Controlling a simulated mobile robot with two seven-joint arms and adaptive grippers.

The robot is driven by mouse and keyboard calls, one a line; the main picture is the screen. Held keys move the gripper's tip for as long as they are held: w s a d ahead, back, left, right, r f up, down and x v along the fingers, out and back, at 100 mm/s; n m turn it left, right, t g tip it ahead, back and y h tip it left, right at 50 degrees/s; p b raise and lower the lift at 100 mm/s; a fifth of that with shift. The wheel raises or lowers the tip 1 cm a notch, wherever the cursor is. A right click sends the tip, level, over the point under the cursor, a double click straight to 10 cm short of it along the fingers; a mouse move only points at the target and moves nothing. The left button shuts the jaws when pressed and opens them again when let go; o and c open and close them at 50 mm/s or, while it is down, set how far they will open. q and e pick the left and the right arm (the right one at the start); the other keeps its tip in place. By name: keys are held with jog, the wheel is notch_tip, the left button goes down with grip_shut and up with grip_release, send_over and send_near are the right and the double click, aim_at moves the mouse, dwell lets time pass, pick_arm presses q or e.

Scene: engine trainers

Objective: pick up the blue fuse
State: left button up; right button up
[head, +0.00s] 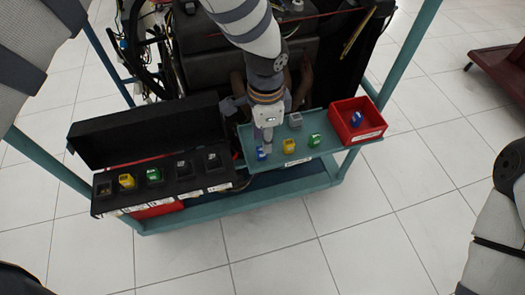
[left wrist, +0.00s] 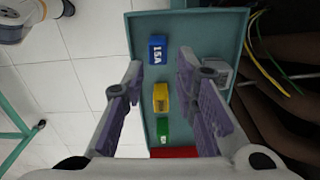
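The blue fuse (head: 261,153) stands on the teal tray (head: 334,143) at its left front. In the left wrist view the blue fuse (left wrist: 158,48) shows a white label and lies just beyond the fingertips. My left gripper (head: 268,138) points down over the tray, close to the blue fuse. In the left wrist view the left gripper (left wrist: 161,64) has its fingers spread with nothing held. Another blue fuse (head: 357,119) sits in the red bin (head: 345,108). My right gripper is not in view.
A yellow fuse (head: 289,146), a green fuse (head: 315,140) and a grey fuse (head: 296,119) stand on the tray. An open black case (head: 150,135) with several compartments, some holding fuses, is at the left. The engine (head: 300,60) stands behind.

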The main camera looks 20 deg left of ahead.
aim_at(261, 149)
pick_arm(q)
jog(key=f, duration=0.5)
jog(key=shift+s+a, duration=0.3)
jog(key=shift+s, duration=0.05)
jog(key=shift+r, duration=0.1)
jog(key=shift+c, duration=0.3)
jog(key=c, duration=0.6)
jog(key=shift+o, duration=0.2)
